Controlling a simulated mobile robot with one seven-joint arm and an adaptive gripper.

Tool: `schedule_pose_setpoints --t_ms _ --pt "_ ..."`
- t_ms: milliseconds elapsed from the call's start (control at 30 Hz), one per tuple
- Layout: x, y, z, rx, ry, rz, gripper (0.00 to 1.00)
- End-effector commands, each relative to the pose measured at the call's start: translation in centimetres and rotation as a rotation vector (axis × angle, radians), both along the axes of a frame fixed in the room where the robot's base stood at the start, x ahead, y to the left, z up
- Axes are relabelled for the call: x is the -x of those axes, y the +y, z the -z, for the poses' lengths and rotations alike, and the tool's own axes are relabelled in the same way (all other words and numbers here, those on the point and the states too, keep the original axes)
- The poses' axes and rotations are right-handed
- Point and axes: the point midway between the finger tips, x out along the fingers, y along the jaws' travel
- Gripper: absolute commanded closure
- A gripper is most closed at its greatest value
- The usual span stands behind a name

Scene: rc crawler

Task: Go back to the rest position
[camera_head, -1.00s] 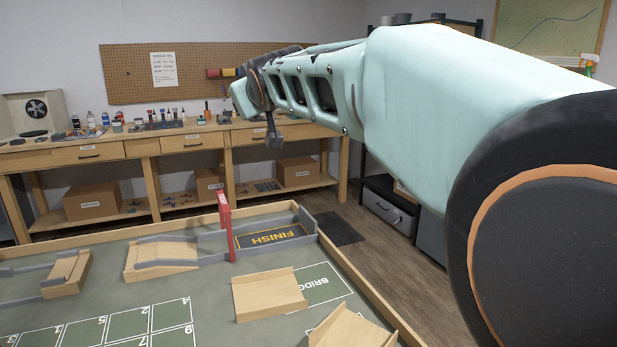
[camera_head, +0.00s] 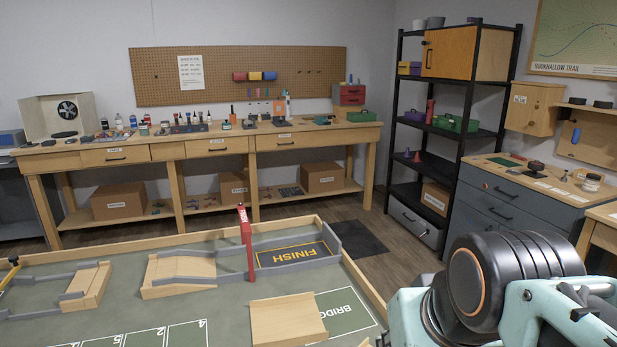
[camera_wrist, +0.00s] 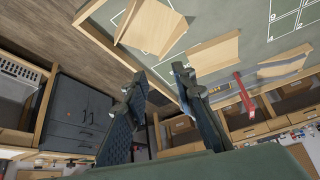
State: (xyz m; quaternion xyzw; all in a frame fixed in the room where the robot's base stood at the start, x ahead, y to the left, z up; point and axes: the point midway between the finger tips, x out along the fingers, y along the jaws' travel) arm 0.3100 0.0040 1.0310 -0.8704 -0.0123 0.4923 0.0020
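My arm (camera_head: 480,290) is folded at the lower right of the head view, at the right of the course table. Its gripper does not show there. In the wrist view my gripper (camera_wrist: 160,74) has its two dark fingers spread apart, with nothing between them. Beyond the fingers, the wrist view shows the table's wooden edge and the floor, tilted.
The course table (camera_head: 215,312) carries a wooden ramp (camera_head: 180,272), a red post (camera_head: 246,243), a finish mat (camera_head: 292,255) and a wooden piece (camera_head: 287,320). A workbench (camera_head: 215,146) stands behind. A black shelf (camera_head: 450,133) and grey drawers (camera_head: 505,205) stand at the right.

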Motion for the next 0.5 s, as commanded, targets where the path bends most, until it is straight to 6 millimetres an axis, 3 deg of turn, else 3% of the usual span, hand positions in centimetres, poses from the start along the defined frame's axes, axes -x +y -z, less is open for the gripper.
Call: schedule_pose_setpoints --t_ms 67,100,367,500 --pt "2.9 -0.7 1.6 0.022 0.063 0.032 0.75" --pt "2.3 -0.5 -0.4 0.019 0.053 0.023 0.75" --pt "2.2 -0.4 -5.8 0.017 0.052 0.019 0.75" --pt "2.2 -0.4 -9.5 0.017 0.051 0.019 0.75"
